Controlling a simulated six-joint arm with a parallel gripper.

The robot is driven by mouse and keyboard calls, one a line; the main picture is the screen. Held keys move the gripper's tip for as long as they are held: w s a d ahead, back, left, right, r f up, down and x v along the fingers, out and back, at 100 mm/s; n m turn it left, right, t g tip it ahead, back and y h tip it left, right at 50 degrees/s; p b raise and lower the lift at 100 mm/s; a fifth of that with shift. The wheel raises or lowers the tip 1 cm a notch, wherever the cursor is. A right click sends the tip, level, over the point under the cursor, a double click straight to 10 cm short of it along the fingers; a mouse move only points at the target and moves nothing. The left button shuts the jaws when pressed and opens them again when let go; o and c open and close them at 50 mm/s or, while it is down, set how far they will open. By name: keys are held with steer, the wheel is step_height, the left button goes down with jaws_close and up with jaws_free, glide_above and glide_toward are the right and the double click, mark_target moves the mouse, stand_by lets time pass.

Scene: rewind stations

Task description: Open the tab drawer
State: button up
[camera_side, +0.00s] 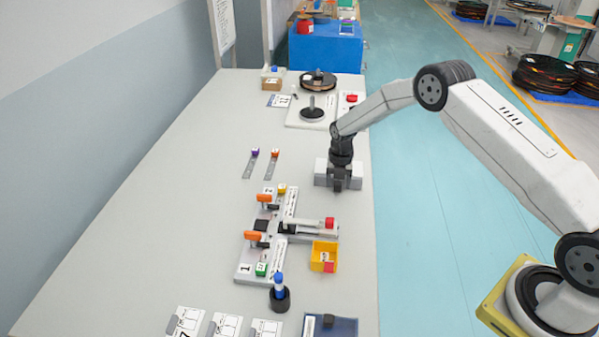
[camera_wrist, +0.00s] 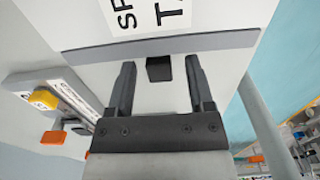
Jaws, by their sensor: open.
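The tab drawer is in a pale box (camera_side: 321,173) near the table's right edge in the side view, largely hidden by my gripper (camera_side: 338,184). In the wrist view, a white label (camera_wrist: 150,14) with partly cut-off letters "SP" and "TA" lies on the box's pale surface. A grey front strip (camera_wrist: 220,40) runs below it, with a small black knob (camera_wrist: 160,69). My gripper (camera_wrist: 160,62) is open, one finger on each side of the knob. Gaps show between the knob and both fingers. I see no clear gap behind the front strip.
A splicing board (camera_side: 288,238) with orange and yellow clamps stands in front of the box. A yellow bin (camera_side: 324,257) and a black cup (camera_side: 279,299) with a blue-topped item are nearer. A dark reel (camera_side: 318,80) lies at the back. The table's left side is clear.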

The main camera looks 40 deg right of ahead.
steer(key=shift+f, duration=0.4)
jaws_close()
stand_by(1.3)
